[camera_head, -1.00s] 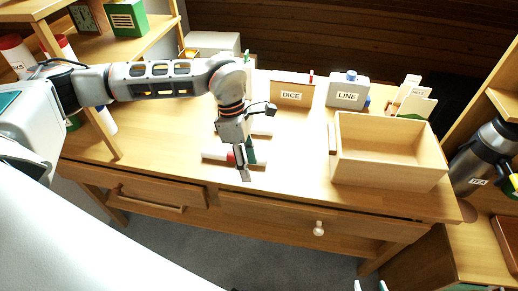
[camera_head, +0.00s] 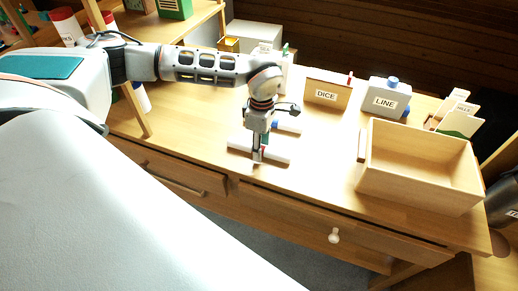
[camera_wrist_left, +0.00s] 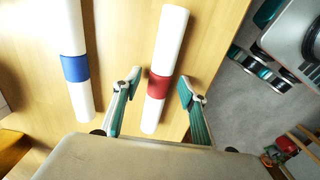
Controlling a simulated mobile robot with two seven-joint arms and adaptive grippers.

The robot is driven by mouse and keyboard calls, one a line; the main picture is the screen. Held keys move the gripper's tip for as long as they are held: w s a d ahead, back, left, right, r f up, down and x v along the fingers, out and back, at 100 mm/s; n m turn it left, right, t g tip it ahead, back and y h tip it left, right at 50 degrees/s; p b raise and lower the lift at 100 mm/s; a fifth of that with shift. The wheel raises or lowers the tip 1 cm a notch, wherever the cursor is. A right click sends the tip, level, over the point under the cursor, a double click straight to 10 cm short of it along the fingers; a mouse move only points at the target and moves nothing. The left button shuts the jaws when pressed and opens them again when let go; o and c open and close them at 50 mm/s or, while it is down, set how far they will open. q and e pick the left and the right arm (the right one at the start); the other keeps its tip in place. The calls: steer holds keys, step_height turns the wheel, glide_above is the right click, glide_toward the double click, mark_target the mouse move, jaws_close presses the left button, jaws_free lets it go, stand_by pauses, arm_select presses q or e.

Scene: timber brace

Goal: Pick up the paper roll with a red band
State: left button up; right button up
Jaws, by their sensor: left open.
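The white paper roll with a red band (camera_wrist_left: 170,38) lies on the table near its front edge. It also shows in the head view (camera_head: 279,158), partly hidden by my left gripper (camera_head: 259,156). In the left wrist view my left gripper (camera_wrist_left: 160,84) is open, one finger on each side of the roll at the red band. Gaps show between fingers and roll; the exact height is hard to judge. A similar roll with a blue band (camera_wrist_left: 75,66) lies beside it, farther back. A grey and teal part, perhaps my right gripper (camera_wrist_left: 284,50), is cut off in the wrist view.
An open, empty wooden box (camera_head: 420,192) stands to the right. Behind are a DICE box (camera_head: 322,96), a LINE box (camera_head: 375,98) and upright cards (camera_head: 460,122). A shelf post (camera_head: 137,110) stands left, near my left arm. The table front has drawers.

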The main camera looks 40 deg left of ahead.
arm_select(q)
steer(key=shift+f, duration=0.25)
jaws_close()
steer(key=shift+r, duration=0.1)
